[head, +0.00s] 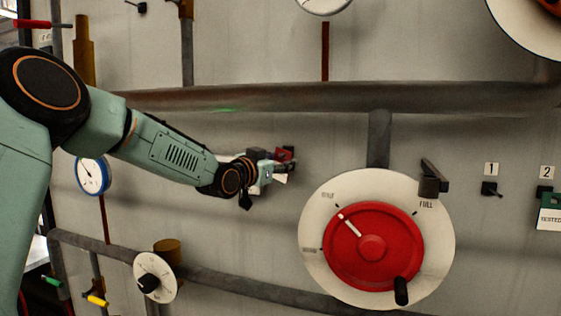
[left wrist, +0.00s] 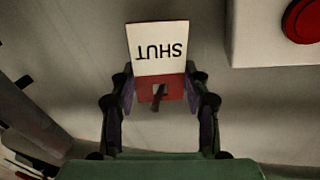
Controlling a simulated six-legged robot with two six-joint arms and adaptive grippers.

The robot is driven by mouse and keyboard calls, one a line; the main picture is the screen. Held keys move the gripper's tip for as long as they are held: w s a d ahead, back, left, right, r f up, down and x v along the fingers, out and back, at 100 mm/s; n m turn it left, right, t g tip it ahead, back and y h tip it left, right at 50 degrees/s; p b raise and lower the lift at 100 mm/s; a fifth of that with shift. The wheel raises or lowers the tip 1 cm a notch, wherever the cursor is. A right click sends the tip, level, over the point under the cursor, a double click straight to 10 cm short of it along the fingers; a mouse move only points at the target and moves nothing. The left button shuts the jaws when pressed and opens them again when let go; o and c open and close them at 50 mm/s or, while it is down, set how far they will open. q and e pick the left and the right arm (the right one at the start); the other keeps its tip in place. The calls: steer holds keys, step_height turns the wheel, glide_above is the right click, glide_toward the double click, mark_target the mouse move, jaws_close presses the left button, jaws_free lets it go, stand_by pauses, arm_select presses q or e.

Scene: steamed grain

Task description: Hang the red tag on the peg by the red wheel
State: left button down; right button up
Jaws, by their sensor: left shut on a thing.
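The red tag (head: 285,153) is in my left gripper (head: 277,168), up and left of the red wheel (head: 372,247). In the left wrist view the tag (left wrist: 159,48) has a white face reading SHUT upside down and a red band with a hole. My left gripper (left wrist: 160,97) is shut on the red band. A dark stub (left wrist: 157,101) shows at the hole; I cannot tell whether it passes through. To the right of the wheel, a dark peg (head: 490,188) under label 1 is bare. My right gripper is not in view.
A peg under label 2 carries a green-topped TESTED tag (head: 549,216). A dark lever (head: 432,180) stands out by the wheel's FULL mark. A thick horizontal pipe (head: 300,97) runs above. A small dial (head: 155,277) and a gauge (head: 92,175) are at left.

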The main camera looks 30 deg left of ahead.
arm_select(q)
steer(key=shift+f, duration=0.35)
steer(key=c, duration=1)
jaws_free()
steer(key=shift+c, duration=0.2)
steer(key=o, duration=0.5)
steer(key=shift+w+a, duration=0.15)
steer(key=shift+w, duration=0.15)
steer(key=shift+c, duration=0.2)
steer(key=shift+s+r, duration=0.25)
steer(key=shift+s, duration=0.6)
steer(key=s, duration=0.6)
steer(key=shift+f, duration=0.15)
